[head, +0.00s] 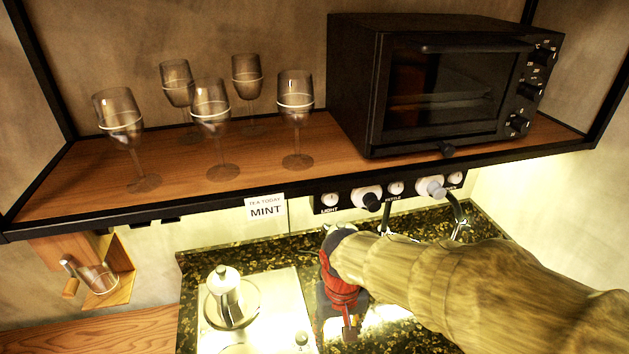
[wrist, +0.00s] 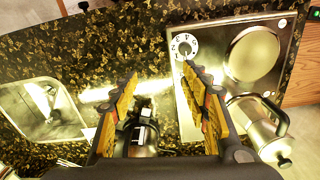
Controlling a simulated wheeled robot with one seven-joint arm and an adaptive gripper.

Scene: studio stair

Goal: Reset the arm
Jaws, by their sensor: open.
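My arm reaches in from the right in the head view, in a wood-patterned sleeve. My gripper (head: 350,333) points down over the dark speckled counter, its red body above it. In the wrist view my gripper (wrist: 162,74) is open, with its two orange-padded fingers spread apart. Neither finger holds anything. A dark object (wrist: 142,132) shows between the finger bases; I cannot tell what it is.
A metal moka pot (head: 228,296) stands on the pale hob (head: 285,300) left of my gripper. A sink (wrist: 40,112) is at the wrist view's left. Above, a wooden shelf (head: 75,190) holds several glasses (head: 211,108) and a black oven (head: 440,85); switches (head: 395,188) hang below.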

